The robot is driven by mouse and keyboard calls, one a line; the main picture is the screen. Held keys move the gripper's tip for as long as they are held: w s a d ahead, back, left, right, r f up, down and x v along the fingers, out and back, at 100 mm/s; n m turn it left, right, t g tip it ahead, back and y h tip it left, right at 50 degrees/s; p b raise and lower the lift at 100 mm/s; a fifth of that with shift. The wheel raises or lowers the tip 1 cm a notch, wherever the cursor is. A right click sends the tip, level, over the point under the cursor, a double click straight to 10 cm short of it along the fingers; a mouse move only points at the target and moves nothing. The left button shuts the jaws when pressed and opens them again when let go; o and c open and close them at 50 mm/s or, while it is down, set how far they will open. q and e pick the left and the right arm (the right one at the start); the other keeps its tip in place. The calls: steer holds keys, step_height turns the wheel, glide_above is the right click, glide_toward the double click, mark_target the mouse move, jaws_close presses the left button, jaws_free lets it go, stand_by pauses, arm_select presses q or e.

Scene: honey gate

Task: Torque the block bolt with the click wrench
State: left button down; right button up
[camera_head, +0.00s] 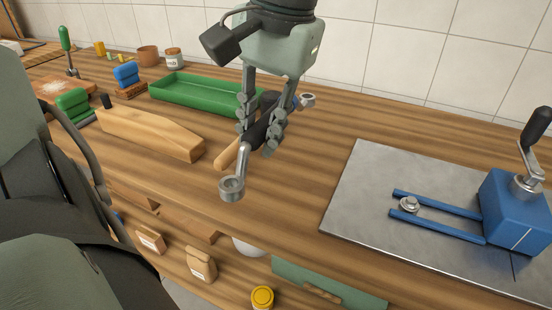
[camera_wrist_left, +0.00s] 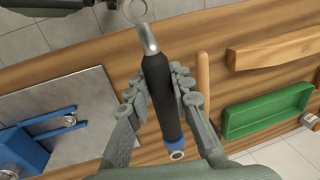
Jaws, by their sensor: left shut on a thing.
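My left gripper (camera_head: 262,120) is shut on the black handle of the click wrench (camera_head: 232,186) and holds it over the wooden bench. The wrench's metal ring head points toward the front of the bench. In the left wrist view the black handle (camera_wrist_left: 160,92) lies between the fingers, with a blue band at its lower end. The bolt (camera_head: 409,203) sits between two blue bars on a metal plate at the right, apart from the wrench. The blue block (camera_head: 512,208) with a crank stands at the plate's right side. My right gripper is not in view.
The metal plate (camera_head: 365,170) covers the right of the bench. A green tray (camera_head: 185,95), a wooden block (camera_head: 150,132), blue and green brushes and jars stand at the left and back. A tiled wall is behind. Bare wood lies between wrench and plate.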

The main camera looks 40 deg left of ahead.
arm_select(q)
steer(key=s+d+r, duration=0.5)
steer(key=s+r, duration=0.1)
steer(key=r, duration=0.1)
steer(key=shift+s+d, duration=0.35)
steer(key=shift+s, duration=0.05)
stand_by(0.4)
